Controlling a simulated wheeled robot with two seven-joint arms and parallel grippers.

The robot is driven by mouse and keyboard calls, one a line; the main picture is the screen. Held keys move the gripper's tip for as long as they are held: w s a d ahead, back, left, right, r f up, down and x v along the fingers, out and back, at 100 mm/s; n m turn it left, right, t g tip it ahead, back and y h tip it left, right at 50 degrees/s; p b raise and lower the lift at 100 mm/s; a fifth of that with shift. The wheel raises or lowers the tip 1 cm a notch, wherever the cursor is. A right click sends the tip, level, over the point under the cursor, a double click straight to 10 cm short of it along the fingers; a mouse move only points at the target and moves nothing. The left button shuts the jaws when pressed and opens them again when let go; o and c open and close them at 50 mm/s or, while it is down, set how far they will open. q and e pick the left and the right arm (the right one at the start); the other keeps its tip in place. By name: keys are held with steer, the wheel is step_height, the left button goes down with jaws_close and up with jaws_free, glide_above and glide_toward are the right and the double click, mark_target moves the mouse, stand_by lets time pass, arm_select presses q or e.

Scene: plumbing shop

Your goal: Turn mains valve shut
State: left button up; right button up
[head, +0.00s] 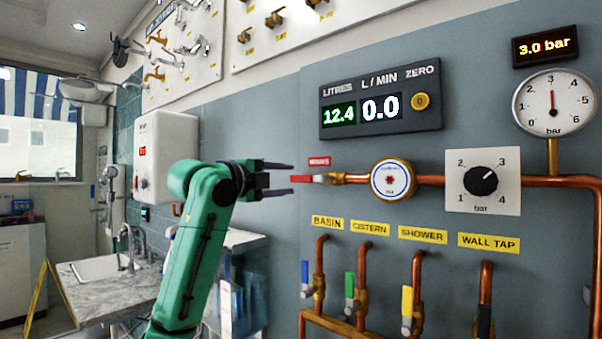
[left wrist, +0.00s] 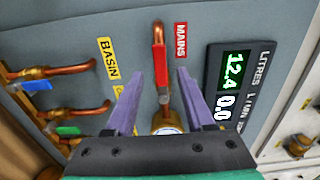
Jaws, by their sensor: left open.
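The mains valve has a red lever (head: 309,179) under a red MAINS label (head: 319,161), lying level along the copper pipe. My left gripper (head: 291,179) is open, its two purple-grey fingers pointing right at the lever's free end. In the left wrist view the red lever (left wrist: 160,66) shows in the gap between the open fingers (left wrist: 159,76), apart from both. How deep the lever lies between them I cannot tell. My right gripper is not in view.
A round flow meter (head: 392,180) and a black pressure knob (head: 482,181) sit right of the valve. Four labelled branch valves stand below, including the blue basin lever (head: 305,275). The panel display (head: 380,106) reads 12.4 litres and 0.0 L/min.

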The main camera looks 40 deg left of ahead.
mark_target(299, 179)
arm_select(q)
steer(key=w+p, duration=0.1)
steer(key=w, duration=0.4)
steer(key=shift+w+a, duration=0.1)
steer(key=shift+w, duration=0.3)
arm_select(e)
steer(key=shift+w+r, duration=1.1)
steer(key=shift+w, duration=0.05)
arm_select(q)
steer(key=shift+c, duration=0.6)
jaws_close()
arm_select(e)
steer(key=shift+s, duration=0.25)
arm_select(q)
steer(key=shift+f, duration=0.1)
